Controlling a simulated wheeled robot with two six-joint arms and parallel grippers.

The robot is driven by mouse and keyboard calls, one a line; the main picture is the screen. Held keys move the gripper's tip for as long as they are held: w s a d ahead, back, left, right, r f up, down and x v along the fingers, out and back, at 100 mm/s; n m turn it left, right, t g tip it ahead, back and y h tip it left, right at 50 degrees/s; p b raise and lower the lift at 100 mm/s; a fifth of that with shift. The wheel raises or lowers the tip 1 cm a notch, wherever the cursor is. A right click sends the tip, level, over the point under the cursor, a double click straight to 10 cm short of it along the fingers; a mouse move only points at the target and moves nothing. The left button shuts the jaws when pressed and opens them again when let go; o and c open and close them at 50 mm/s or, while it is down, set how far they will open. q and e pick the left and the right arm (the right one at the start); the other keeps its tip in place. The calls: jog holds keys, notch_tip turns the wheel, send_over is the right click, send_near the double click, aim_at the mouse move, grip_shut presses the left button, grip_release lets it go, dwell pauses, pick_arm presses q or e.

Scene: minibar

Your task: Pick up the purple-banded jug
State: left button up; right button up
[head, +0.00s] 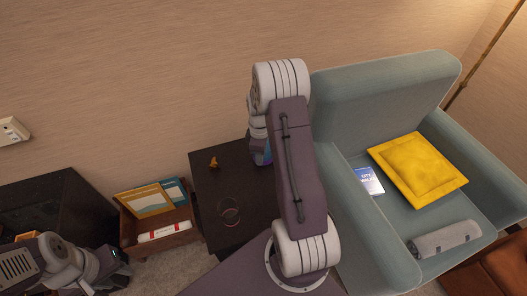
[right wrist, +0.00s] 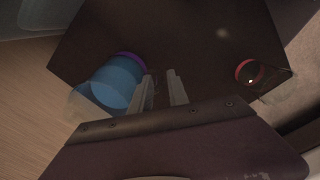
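The purple-banded jug (right wrist: 118,84), see-through with blue inside and a purple band, stands on the dark side table (head: 205,185). In the head view only a bluish sliver of it (head: 262,156) shows beside my right arm, which hides the rest. My right gripper (right wrist: 161,88) points down at the table in the right wrist view. Its two fingers are apart with nothing visible between them, and the jug is just left of the left finger; I cannot tell whether they touch. My left gripper (head: 112,282) is low at the left, away from the jug; its fingers are unclear.
A red-rimmed glass (head: 229,214) stands on the same table and shows in the right wrist view (right wrist: 249,73). A small orange figure (head: 213,162) is near the back. A wooden box (head: 128,233) with books is left; a teal armchair (head: 365,240) is right.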

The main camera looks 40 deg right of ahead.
notch_tip(320, 180, down, 3)
jog(key=shift+w+f+b, duration=0.1)
jog(key=shift+f+b, duration=0.05)
jog(key=shift+b, duration=0.15)
jog(key=c, duration=0.4)
grip_shut()
dwell(0.7)
